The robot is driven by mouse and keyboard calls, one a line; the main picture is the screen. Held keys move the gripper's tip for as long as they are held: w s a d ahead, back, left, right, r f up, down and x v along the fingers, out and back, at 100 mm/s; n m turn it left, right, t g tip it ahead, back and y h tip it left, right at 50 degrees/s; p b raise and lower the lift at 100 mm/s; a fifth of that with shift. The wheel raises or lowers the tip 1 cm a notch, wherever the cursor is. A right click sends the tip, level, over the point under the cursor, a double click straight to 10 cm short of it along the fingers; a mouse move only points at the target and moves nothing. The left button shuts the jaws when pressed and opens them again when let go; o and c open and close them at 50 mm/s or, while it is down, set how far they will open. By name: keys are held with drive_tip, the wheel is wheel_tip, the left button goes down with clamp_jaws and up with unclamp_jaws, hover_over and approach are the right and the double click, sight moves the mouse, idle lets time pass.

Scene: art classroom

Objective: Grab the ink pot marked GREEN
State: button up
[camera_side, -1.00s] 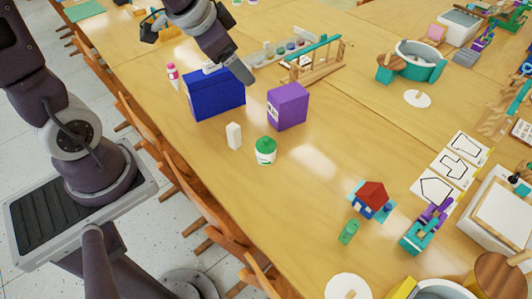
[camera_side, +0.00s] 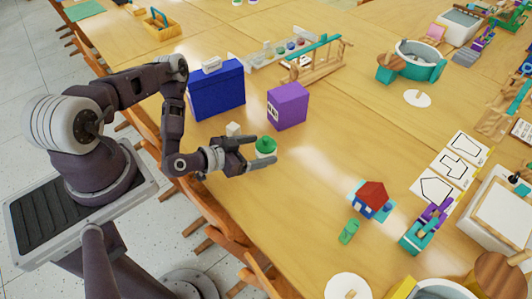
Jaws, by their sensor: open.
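The ink pot (camera_side: 266,143) has a green lid and a white body. It stands upright on the wooden table (camera_side: 310,213). My gripper (camera_side: 263,149) is open, low over the table, with its fingers pointing right and one on each side of the pot in the picture. The fingers hide part of the pot's body, and its marking cannot be read. I cannot tell whether either finger touches it.
A purple box (camera_side: 288,106) and a larger blue box (camera_side: 217,92) stand farther back. A toy house (camera_side: 370,198) and a small green item (camera_side: 349,232) lie to the right front. Table front of the pot is clear.

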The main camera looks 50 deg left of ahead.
sight(273, 147)
drive_tip(key=x, duration=0.6)
drive_tip(key=shift+a, duration=0.15)
clamp_jaws()
